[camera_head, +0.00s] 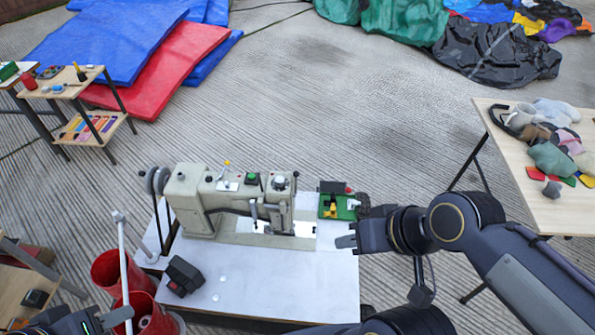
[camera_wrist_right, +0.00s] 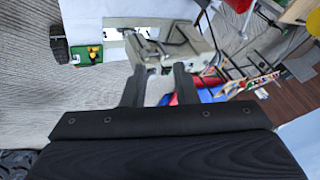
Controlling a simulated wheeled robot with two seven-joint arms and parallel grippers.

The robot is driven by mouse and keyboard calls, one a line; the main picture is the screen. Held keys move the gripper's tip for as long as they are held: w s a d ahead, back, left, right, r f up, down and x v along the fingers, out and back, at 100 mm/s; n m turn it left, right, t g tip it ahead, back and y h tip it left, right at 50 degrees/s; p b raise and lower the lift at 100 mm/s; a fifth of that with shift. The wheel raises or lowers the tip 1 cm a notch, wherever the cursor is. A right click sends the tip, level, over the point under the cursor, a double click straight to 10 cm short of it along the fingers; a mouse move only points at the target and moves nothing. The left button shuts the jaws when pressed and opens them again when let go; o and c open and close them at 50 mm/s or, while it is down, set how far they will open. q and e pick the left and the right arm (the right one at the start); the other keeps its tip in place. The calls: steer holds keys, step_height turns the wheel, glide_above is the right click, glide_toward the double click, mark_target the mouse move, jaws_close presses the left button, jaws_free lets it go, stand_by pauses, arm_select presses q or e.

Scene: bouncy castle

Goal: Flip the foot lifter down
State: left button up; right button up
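A pale grey-green sewing machine (camera_head: 235,190) stands on a white table; its needle end (camera_head: 277,215) is at the right. It also shows in the right wrist view (camera_wrist_right: 175,38), just beyond my fingers. The foot lifter is too small to tell apart from the other parts around the needle end. My right gripper (camera_head: 346,241) is to the right of the machine, apart from it. In the right wrist view its two fingers (camera_wrist_right: 160,72) are spread with nothing between them. My left gripper (camera_head: 118,317) is partly in view at the bottom left; its opening is unclear.
The white table (camera_head: 300,285) also holds a black box (camera_head: 183,276) and a green board (camera_head: 338,206) with small parts. Red bins (camera_head: 112,270) and an upright grey bar (camera_head: 123,255) stand at its left. A wooden table (camera_head: 560,213) with fabric is at the right.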

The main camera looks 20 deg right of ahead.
steer(key=shift+w, duration=0.2)
steer(key=shift+c, duration=1.1)
steer(key=w+y+b, duration=0.1)
steer(key=w, duration=0.2)
steer(key=w+f+m+g+y+b, duration=0.1)
steer(key=w, duration=0.2)
steer(key=w+m+y+b, duration=0.1)
steer(key=w, duration=0.1)
steer(key=shift+w+a+f, duration=0.35)
steer(key=shift+w+a, duration=0.05)
jaws_close()
steer(key=w+d+f+m+y+b, duration=0.3)
steer(key=w+f, duration=0.2)
steer(key=w, duration=0.5)
steer(key=w+d+f+m+t+b, duration=0.2)
steer(key=w+d+f, duration=0.4)
steer(key=f, duration=0.3)
steer(key=w+d+f+m+t+b, duration=0.2)
steer(key=w+d+f+m+t, duration=0.3)
steer(key=w+d+f, duration=0.1)
step_height(320, 180, down, 3)
steer(key=shift+w+r+t, duration=0.15)
steer(key=shift+w+t, duration=0.15)
steer(key=shift+w, duration=0.6)
steer(key=shift+y, duration=0.3)
